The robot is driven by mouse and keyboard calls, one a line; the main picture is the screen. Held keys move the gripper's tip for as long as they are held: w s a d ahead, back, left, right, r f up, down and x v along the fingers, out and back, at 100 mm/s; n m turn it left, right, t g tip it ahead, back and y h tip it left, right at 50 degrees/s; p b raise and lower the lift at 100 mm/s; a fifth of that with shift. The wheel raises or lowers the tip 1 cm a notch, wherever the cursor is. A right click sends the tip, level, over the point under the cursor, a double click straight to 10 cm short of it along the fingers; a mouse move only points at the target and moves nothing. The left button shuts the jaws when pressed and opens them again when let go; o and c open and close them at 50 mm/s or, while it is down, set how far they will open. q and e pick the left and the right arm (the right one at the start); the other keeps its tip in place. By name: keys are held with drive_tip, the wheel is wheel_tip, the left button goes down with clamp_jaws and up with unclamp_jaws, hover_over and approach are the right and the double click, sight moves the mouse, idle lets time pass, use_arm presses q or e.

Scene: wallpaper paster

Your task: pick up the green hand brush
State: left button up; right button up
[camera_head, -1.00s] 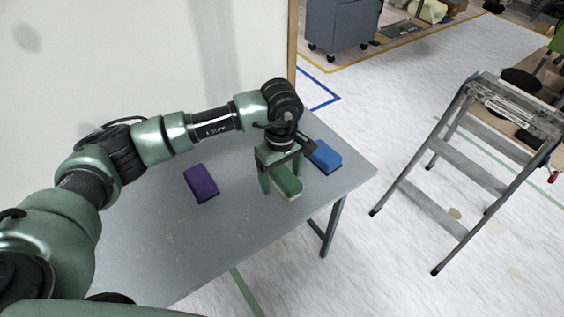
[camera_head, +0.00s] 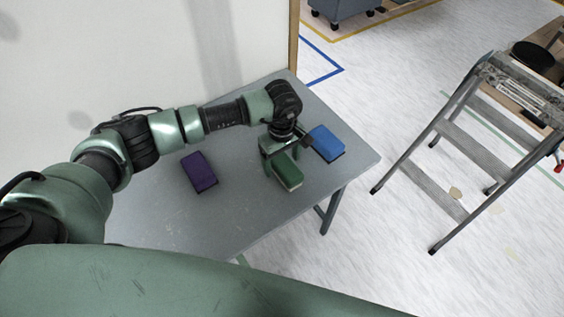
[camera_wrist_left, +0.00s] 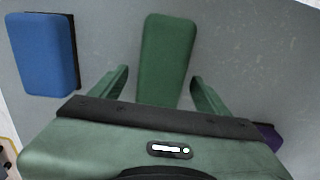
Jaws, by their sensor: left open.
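The green hand brush (camera_head: 288,171) lies on the grey table, between a purple one and a blue one. In the left wrist view the green brush (camera_wrist_left: 166,52) extends away from my left gripper (camera_wrist_left: 160,82), whose two fingers are spread, one on each side of its near end. A gap shows between the brush and each finger. In the head view the left gripper (camera_head: 280,164) is over the brush and hides part of it. My right gripper is in neither view.
The purple brush (camera_head: 199,172) lies to the left. The table (camera_head: 225,222) has clear space at the front. A stepladder (camera_head: 455,160) stands on the floor at right. A white wall is behind.

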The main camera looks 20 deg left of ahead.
sight(282, 160)
use_arm(q)
drive_tip(key=c, duration=1.6)
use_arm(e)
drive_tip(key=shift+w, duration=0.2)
